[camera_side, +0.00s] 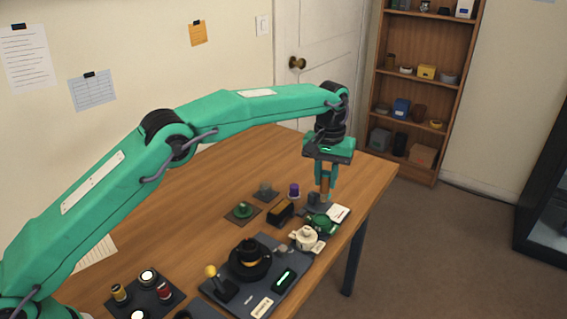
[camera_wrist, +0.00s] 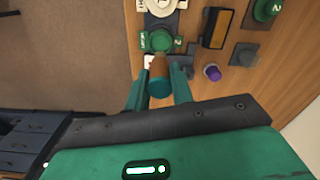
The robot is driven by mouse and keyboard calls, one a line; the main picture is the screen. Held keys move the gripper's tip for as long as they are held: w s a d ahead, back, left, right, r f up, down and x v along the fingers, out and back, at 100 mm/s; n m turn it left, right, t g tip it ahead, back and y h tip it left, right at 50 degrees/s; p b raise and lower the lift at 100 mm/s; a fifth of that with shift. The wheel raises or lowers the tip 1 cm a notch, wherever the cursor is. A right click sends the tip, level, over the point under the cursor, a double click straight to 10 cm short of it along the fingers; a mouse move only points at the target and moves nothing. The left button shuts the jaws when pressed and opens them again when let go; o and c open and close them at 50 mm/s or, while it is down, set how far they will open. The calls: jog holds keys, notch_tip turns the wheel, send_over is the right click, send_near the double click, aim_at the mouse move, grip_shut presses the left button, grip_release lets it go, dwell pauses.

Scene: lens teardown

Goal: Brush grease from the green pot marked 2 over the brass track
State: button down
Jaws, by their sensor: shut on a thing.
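My gripper (camera_side: 326,192) is shut on an upright brush, seen as a brown and teal handle (camera_wrist: 158,76) between the fingers in the wrist view. Its bristle end is hidden. The green pot (camera_side: 321,222) sits close by, just in front of the gripper; in the wrist view it shows beyond the handle (camera_wrist: 160,40), with a 2 on its label. The lens (camera_side: 250,258), a black round body with a brass-coloured ring that may be the track, stands on the dark mat (camera_side: 268,294), well to the lower left of the gripper.
A white pot (camera_side: 305,238) stands beside the green pot. A green lid-like piece (camera_side: 242,210) lies on a dark pad. A black and yellow block (camera_side: 281,212) and a purple-capped item (camera_side: 294,190) are near. A yellow-knobbed lever (camera_side: 212,272) stands left of the lens. The table's left back is clear.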

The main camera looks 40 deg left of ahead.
aim_at(323, 200)
jog(key=shift+f, duration=2.85)
jog(key=shift+f, duration=0.65)
jog(key=shift+r, duration=0.15)
jog(key=shift+r, duration=3.4)
jog(key=shift+a, duration=0.1)
